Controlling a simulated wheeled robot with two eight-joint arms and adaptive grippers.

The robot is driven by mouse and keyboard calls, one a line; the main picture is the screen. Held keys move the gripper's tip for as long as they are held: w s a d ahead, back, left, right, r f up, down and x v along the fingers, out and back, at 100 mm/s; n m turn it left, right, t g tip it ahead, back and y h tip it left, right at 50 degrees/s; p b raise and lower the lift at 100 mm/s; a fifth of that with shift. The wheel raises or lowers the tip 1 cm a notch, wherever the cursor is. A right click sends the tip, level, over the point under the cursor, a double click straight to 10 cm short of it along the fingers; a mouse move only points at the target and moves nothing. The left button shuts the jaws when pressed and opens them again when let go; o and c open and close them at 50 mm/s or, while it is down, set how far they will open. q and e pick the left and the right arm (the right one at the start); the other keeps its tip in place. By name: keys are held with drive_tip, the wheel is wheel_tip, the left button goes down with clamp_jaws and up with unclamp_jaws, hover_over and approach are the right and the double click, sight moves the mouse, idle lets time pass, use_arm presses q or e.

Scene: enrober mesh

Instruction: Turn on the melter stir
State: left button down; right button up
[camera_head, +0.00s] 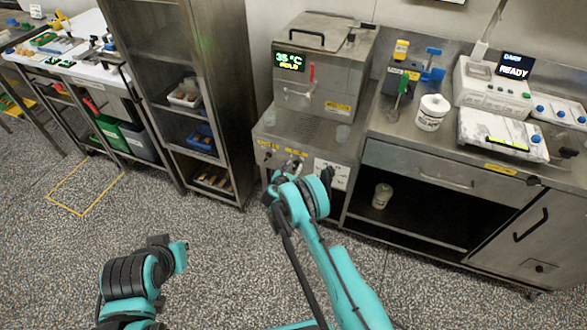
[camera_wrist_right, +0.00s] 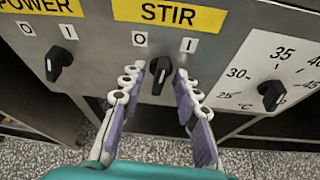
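The melter (camera_head: 325,75) is a steel box on the counter with a display reading 35 °C. Below it, the front panel carries the yellow STIR label (camera_wrist_right: 168,14). Under that label is a black STIR knob (camera_wrist_right: 160,72) between an O and an I mark; I cannot tell its exact setting. My right gripper (camera_wrist_right: 160,80) is open in the right wrist view, its purple-padded fingers on either side of this knob. Contact is not clear. In the head view my right gripper (camera_head: 290,168) is at the panel and partly hides it. My left arm is low at the left; its fingers are not clear.
A POWER knob (camera_wrist_right: 59,63) is left of the STIR knob and a temperature dial knob (camera_wrist_right: 271,95) is right. A steel rack (camera_head: 185,100) stands left of the melter. A scale (camera_head: 500,85) and white jar (camera_head: 432,112) are on the right counter. The floor in front is clear.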

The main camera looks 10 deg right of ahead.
sight(296, 147)
clamp_jaws()
drive_tip(key=shift+s+d+m+t+y, duration=0.15)
drive_tip(key=shift+m+t+y, duration=0.2)
drive_tip(key=shift+m, duration=0.35)
drive_tip(key=shift+m+t+y, duration=0.45)
drive_tip(key=shift+m, duration=0.55)
unclamp_jaws()
wheel_tip(296, 147, up, 10)
